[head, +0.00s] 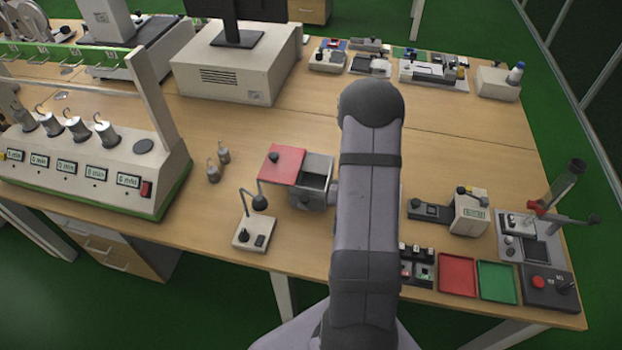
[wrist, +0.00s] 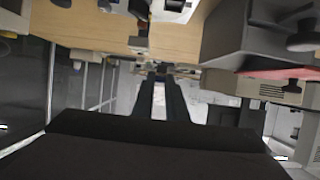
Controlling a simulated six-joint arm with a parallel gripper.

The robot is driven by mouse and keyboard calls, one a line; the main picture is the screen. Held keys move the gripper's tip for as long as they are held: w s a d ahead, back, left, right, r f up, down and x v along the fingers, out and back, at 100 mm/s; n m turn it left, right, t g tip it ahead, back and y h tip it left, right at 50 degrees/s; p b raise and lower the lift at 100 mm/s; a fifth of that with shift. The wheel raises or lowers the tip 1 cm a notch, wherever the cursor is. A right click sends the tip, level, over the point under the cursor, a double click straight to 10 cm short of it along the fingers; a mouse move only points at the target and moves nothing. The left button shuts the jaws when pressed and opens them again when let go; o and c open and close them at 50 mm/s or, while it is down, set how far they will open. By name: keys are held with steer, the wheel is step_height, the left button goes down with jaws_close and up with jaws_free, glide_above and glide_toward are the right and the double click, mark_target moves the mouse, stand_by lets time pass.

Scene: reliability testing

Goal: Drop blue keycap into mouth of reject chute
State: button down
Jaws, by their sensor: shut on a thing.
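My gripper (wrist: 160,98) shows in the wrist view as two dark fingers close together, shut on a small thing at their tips. Its colour and shape cannot be made out, and no blue keycap can be picked out for certain. In the head view my arm hides the gripper. A grey box with a red lid (head: 283,165) stands left of my arm and looks like the reject chute (head: 306,196). Its lid is swung to the left and its dark mouth is open at the top. The box also shows at upper right in the wrist view (wrist: 240,35), beside the fingers.
Right of my arm are a grey device (head: 468,212), a red tray (head: 457,275) and a green tray (head: 496,281). The wooden bench (head: 450,155) is clear behind them.

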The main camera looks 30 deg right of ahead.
steer(key=s+d+r+p, duration=0.2)
steer(key=d+r, duration=0.1)
steer(key=d, duration=0.2)
steer(key=w+a+r+n+t+y+p, duration=0.15)
steer(key=w+a+n+t+y, duration=0.25)
steer(key=w+a+n+y, duration=0.45)
steer(key=w+a+f+y+b, duration=0.1)
steer(key=w+a+f+b, duration=0.1)
steer(key=f+b, duration=0.3)
steer(key=shift+w+a+f+n, duration=0.15)
steer(key=shift+a+f+n, duration=0.2)
steer(key=shift+a+f, duration=0.65)
steer(key=shift+d+f, duration=0.1)
steer(key=shift+d, duration=0.1)
steer(key=c, duration=1.7)
jaws_free()
steer(key=shift+o, duration=0.2)
